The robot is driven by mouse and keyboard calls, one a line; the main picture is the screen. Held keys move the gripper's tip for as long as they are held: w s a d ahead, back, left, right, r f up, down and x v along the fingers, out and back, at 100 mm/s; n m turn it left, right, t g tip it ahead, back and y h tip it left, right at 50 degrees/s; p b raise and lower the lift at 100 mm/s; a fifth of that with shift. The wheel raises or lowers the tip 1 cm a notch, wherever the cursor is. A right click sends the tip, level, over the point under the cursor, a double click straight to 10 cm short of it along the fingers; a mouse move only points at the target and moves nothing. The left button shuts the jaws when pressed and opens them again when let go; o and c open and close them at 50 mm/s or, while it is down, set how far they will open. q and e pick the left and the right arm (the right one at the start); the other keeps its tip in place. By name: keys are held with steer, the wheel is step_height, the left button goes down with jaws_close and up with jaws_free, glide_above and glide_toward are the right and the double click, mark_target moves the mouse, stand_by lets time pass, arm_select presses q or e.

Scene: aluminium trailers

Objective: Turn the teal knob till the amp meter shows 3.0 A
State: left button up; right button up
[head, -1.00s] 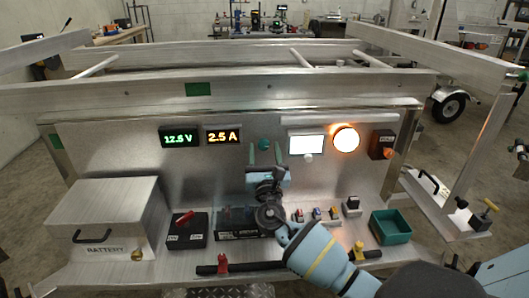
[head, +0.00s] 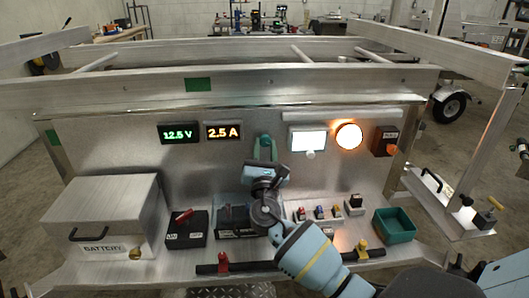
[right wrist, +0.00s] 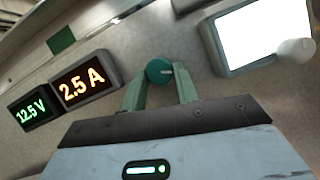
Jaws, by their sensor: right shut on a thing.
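The teal knob (head: 265,139) is on the upright metal panel, right of the amp meter (head: 223,132), which reads 2.5 A in orange digits. In the right wrist view the knob (right wrist: 158,70) has a pale mark on its face, and the amp meter (right wrist: 86,82) also reads 2.5 A. My right gripper (head: 264,149) reaches up to the knob from below. In the right wrist view its green fingers (right wrist: 159,80) are shut on the knob, one on each side. The fingers partly hide the knob in the head view. My left gripper is not in view.
A green volt meter (head: 179,134) reads 12.5 V. A lit white screen (head: 307,139) and a glowing round lamp (head: 348,136) are to the right. Below are a battery box (head: 103,215), a red-lever switch box (head: 186,229), small colored switches and a teal tray (head: 394,226).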

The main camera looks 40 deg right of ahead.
steer(key=m+g, duration=0.1)
steer(key=m, duration=0.1)
steer(key=m+h+b, duration=0.1)
steer(key=m, duration=0.2)
steer(key=shift+w+a+g+b, duration=0.1)
steer(key=shift+a+g+b, duration=0.05)
steer(key=shift+g+b, duration=0.2)
steer(key=shift+m+g+h, duration=0.4)
steer(key=shift+m+g, duration=0.05)
steer(key=shift+m, duration=0.45)
steer(key=shift+a+r+m+g+b, duration=0.15)
steer(key=shift+m+g+b, duration=0.25)
steer(key=shift+m, duration=0.6)
steer(key=shift+h, duration=0.3)
steer(key=o, duration=1)
